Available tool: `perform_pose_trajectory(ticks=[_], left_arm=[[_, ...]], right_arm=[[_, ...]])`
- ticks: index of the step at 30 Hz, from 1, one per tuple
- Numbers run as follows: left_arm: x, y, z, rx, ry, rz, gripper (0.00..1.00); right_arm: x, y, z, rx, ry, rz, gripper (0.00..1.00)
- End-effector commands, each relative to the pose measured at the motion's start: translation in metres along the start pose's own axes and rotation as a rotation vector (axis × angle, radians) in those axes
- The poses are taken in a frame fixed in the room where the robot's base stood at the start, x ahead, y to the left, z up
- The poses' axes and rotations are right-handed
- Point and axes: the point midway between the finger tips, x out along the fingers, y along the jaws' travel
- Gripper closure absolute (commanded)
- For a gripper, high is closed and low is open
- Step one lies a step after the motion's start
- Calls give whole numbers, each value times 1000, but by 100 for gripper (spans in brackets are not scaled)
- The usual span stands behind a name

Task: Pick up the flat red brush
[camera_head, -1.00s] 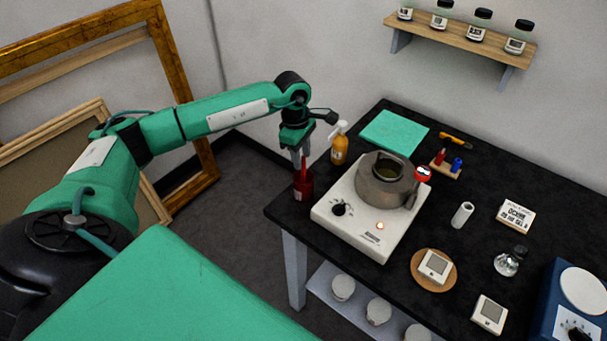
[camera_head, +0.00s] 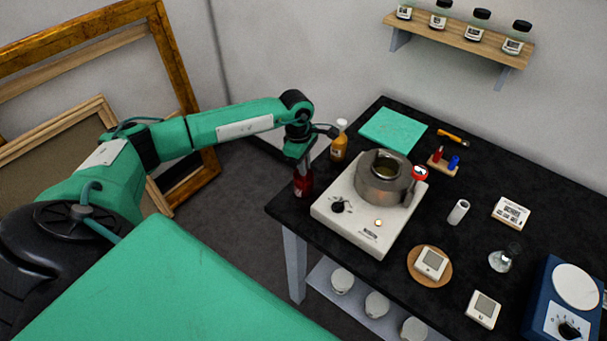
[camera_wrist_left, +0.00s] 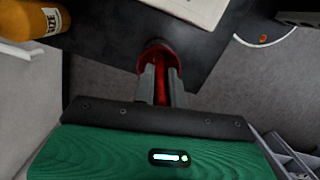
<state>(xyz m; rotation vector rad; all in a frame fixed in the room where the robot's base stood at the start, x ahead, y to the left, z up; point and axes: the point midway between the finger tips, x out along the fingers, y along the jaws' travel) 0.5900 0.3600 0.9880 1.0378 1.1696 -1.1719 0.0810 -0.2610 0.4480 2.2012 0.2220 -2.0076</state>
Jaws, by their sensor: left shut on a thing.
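The flat red brush (camera_wrist_left: 160,92) shows in the left wrist view as a narrow red strip between the two grey fingers. My left gripper (camera_head: 306,165) is shut on it, pointing down at the black table's near left corner. The fingertips (camera_wrist_left: 160,72) are at the mouth of a red jar (camera_head: 303,184), which also shows in the left wrist view (camera_wrist_left: 153,47). The brush's lower part is hidden in or behind the jar. My right gripper is not in view.
A white hot plate (camera_head: 335,206) carrying a grey metal pot (camera_head: 383,190) stands close right of the jar. An amber pump bottle (camera_head: 339,148) stands just behind. The black table (camera_head: 425,215) also holds a teal mat (camera_head: 393,129) and small devices. Open floor lies left.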

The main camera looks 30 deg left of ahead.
Motion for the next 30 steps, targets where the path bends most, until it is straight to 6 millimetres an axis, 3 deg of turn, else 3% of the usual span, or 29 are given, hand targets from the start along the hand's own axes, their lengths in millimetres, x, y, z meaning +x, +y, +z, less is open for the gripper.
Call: perform_pose_trajectory(ticks=[8, 14, 20, 30], left_arm=[[-3, 0, 0, 0, 0, 1, 100], [-20, 1, 2, 1, -1, 4, 100], [-62, 2, 8, 2, -1, 8, 100], [-155, 1, 19, 2, -1, 6, 100]], right_arm=[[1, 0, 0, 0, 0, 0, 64], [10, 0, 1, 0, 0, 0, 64], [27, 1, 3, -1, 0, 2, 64], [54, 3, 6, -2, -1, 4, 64]])
